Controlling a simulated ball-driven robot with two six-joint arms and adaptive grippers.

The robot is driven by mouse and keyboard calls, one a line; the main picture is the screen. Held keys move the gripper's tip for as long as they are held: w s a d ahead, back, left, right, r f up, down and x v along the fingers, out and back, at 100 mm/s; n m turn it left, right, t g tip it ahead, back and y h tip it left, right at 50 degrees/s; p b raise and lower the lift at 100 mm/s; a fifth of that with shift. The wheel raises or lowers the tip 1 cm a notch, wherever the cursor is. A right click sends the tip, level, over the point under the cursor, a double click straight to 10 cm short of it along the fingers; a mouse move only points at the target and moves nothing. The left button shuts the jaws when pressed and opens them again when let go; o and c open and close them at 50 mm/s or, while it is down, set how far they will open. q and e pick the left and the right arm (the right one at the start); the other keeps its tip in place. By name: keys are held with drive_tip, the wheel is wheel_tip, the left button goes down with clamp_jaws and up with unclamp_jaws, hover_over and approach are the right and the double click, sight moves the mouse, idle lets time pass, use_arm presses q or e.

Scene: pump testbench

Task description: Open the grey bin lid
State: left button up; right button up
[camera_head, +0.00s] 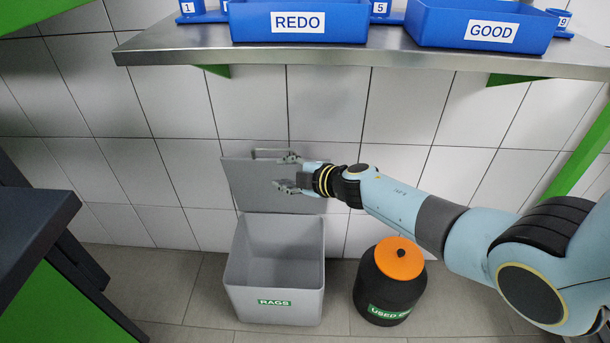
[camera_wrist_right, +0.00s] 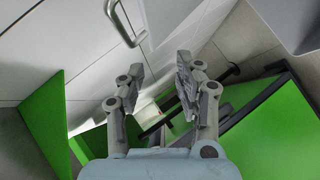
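The grey bin (camera_head: 275,290) stands on the floor against the tiled wall, with a green RAGS label on its front. Its grey lid (camera_head: 250,185) is raised, standing roughly upright behind the open bin mouth, close to the wall. The bin's inside shows and looks empty. A bar handle (camera_head: 268,152) is at the lid's top edge; it also shows in the right wrist view (camera_wrist_right: 126,24). My right gripper (camera_head: 281,172) is open and empty in front of the lid, just below the handle. In the wrist view its fingers (camera_wrist_right: 160,72) are spread, apart from the handle. My left gripper is not in view.
A black drum with an orange lid (camera_head: 399,258) stands right of the bin, beneath my right arm. A metal shelf (camera_head: 345,58) with blue REDO (camera_head: 298,22) and GOOD (camera_head: 480,27) trays overhangs above. A dark-topped green bench (camera_head: 35,230) is at the left.

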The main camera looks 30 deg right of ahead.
drive_tip(key=v, duration=0.6)
drive_tip(key=shift+s+r, duration=0.15)
drive_tip(key=shift+s, duration=0.15)
drive_tip(key=shift+d, duration=0.1)
